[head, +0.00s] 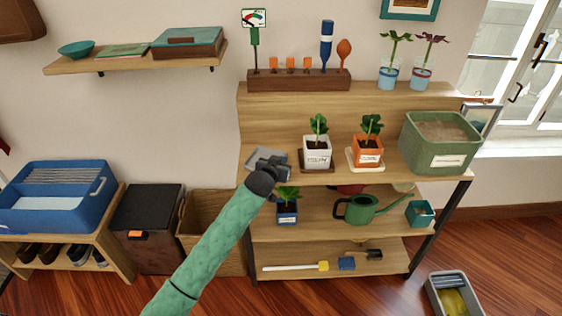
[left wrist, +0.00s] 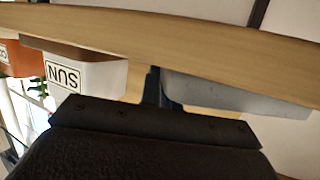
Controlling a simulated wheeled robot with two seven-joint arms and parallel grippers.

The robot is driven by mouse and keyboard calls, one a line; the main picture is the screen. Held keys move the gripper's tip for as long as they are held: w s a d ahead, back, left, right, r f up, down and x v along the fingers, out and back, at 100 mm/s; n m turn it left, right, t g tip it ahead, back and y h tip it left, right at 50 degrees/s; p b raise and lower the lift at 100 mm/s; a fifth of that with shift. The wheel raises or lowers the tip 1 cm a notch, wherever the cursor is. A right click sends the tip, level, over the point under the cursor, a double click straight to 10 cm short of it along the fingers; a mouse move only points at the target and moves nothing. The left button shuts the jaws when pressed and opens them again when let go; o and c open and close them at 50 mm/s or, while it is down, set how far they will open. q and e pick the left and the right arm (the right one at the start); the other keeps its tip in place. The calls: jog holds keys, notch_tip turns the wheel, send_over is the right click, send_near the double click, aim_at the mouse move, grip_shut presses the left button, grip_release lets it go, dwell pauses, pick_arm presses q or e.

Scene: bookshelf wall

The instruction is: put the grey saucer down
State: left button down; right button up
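The grey saucer (head: 268,154) is square and shallow. In the head view it is at the left end of the top plank of the plant shelf (head: 400,172), left of the white pot. My left gripper (head: 264,170) reaches it from the front and appears shut on its near rim; the fingertips are mostly hidden. In the left wrist view, which is upside down, the saucer (left wrist: 225,93) shows edge-on beside the dark fingers (left wrist: 153,88), close to the plank's edge. I cannot tell whether it touches the plank. My right gripper is not in view.
The white pot (head: 317,150) stands on a brown saucer just right of the grey one. An orange pot (head: 367,151) and a green bin (head: 440,142) stand farther right. A blue pot (head: 287,213) and a green watering can (head: 366,210) are on the plank below.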

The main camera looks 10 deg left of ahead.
pick_arm(q)
jog(key=shift+f, duration=0.15)
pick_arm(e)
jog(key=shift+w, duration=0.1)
pick_arm(q)
jog(key=c, duration=1.6)
grip_release()
jog(key=shift+c, duration=0.2)
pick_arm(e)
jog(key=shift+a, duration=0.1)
